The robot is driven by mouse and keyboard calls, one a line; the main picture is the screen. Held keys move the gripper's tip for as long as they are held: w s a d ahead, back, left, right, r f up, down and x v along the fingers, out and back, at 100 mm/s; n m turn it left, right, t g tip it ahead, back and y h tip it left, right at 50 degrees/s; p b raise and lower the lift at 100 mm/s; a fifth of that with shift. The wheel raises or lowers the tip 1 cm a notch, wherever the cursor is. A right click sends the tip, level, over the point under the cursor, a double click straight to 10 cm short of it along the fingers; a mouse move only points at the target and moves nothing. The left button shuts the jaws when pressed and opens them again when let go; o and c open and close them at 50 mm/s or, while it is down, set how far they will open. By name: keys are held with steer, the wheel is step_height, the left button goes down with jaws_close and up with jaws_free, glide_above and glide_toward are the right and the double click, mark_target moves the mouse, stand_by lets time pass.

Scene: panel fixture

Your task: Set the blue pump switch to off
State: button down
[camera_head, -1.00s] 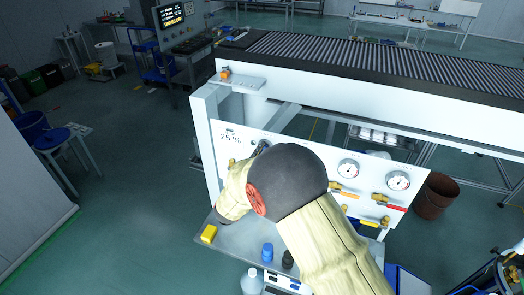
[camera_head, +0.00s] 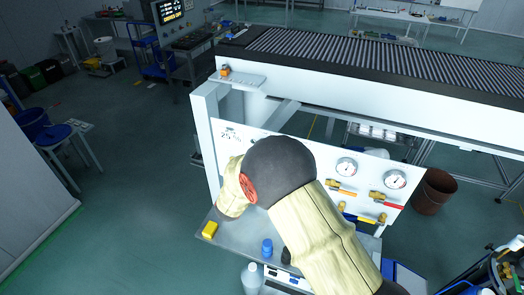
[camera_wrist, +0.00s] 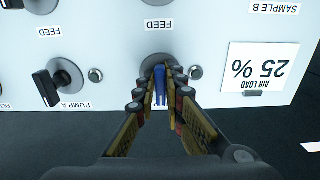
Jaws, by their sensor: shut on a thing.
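In the wrist view, the blue switch handle (camera_wrist: 160,86) stands out from a round grey base on the white panel (camera_wrist: 112,55), under an upside-down label FEED. My gripper (camera_wrist: 161,92) has its two fingers closed around the blue handle. The handle appears lengthwise up and down in this view; its set position cannot be read. The label near it is partly covered by my fingers. In the head view, my arm hides the gripper and the switch; the panel (camera_head: 367,188) shows beside it.
In the wrist view, a black switch (camera_wrist: 52,87) marked PUMP A sits to the left, and an AIR LOAD 25 % card (camera_wrist: 257,68) to the right. In the head view, gauges (camera_head: 346,167) and coloured-handled valves stand right of my arm. A yellow block (camera_head: 210,229) and a blue-capped item (camera_head: 267,247) sit on the shelf.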

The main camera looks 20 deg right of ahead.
steer(key=c, duration=1.9)
jaws_free()
steer(key=shift+a, duration=0.1)
steer(key=v, duration=1.2)
